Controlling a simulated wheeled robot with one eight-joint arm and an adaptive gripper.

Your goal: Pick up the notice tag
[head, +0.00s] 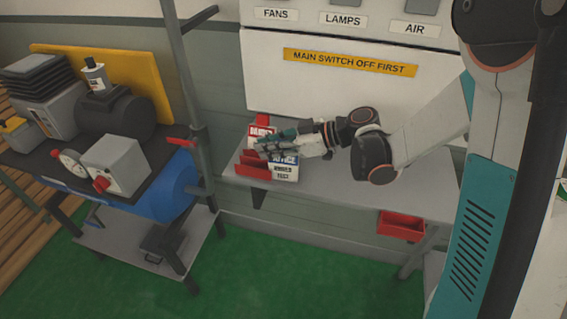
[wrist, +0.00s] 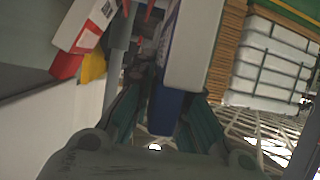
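The notice tag (head: 284,168) has a white face, a blue header and the words "UNDER TEST". In the head view it is upright at the front of the small wall shelf. My gripper (head: 268,146) is at its top edge and partly covers the header. In the wrist view the tag (wrist: 195,45) is close up, its blue end reaching down between the teal fingers of my gripper (wrist: 165,90). The tag hides part of the right finger. I cannot tell whether the fingers are closed on it.
A red-headed danger tag (head: 262,131) stands just behind, by a red holder (head: 251,169) on the grey shelf (head: 335,191). A grey post (head: 189,90) and a compressor bench (head: 50,168) stand to the left. A red bin (head: 401,226) hangs under the shelf's right part.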

